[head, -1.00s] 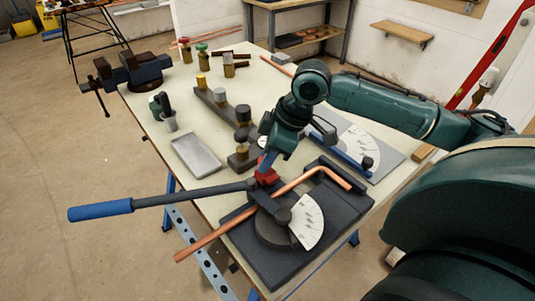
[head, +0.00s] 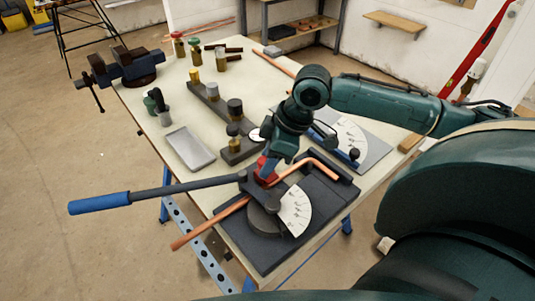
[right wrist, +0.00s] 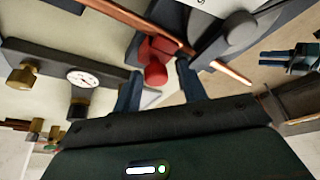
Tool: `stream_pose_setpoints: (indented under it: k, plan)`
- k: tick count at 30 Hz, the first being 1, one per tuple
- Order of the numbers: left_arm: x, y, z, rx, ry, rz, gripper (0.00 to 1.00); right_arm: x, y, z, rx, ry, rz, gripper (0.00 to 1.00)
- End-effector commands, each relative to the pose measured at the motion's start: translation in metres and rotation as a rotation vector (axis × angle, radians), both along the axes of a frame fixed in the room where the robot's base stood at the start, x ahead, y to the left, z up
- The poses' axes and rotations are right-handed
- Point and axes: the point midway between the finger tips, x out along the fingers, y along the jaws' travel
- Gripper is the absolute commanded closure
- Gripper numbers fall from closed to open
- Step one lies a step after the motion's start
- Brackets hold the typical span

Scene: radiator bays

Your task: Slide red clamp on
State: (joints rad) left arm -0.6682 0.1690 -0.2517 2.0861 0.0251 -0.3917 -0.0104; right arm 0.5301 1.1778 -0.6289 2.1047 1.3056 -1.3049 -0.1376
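The red clamp (head: 265,174) sits at the copper pipe on the bender, by the inner end of the bending lever (head: 165,191). In the right wrist view the red clamp (right wrist: 155,62) has a round knob facing me, beside the copper pipe (right wrist: 150,25). My right gripper (head: 268,160) is over the clamp. Its two blue fingers (right wrist: 158,82) are spread either side of the knob, with visible gaps; I see no contact. The bent copper pipe (head: 208,224) lies across the dark bender base (head: 325,215).
The blue-handled lever reaches past the table's left edge. A grey tray (head: 189,149) and a dark manifold (head: 212,104) with fittings stand behind the bender. A vice (head: 125,68) is at the far left. A second protractor board (head: 372,150) lies to the right.

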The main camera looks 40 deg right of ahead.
Motion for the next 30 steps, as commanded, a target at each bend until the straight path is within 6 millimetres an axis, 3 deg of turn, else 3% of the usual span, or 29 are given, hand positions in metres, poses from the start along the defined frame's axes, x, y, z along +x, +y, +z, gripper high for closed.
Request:
stream_pose_setpoints:
  k: [8, 13, 24, 30]
  plan:
    - [0.001, 0.0, 0.005, -0.001, -0.01, -0.004, 0.64, 0.001, 0.0, 0.001, 0.001, -0.005, -0.002, 0.52]
    - [0.001, -0.001, 0.006, -0.001, -0.01, -0.006, 0.64, 0.0, -0.005, 0.012, -0.002, -0.009, -0.003, 0.52]
    - [-0.001, 0.0, 0.003, 0.005, 0.006, -0.005, 0.64, -0.02, -0.028, 0.085, -0.003, -0.008, -0.004, 0.52]
    - [-0.002, 0.002, 0.002, 0.008, 0.011, -0.002, 0.64, -0.028, -0.036, 0.113, -0.002, -0.006, -0.002, 0.52]
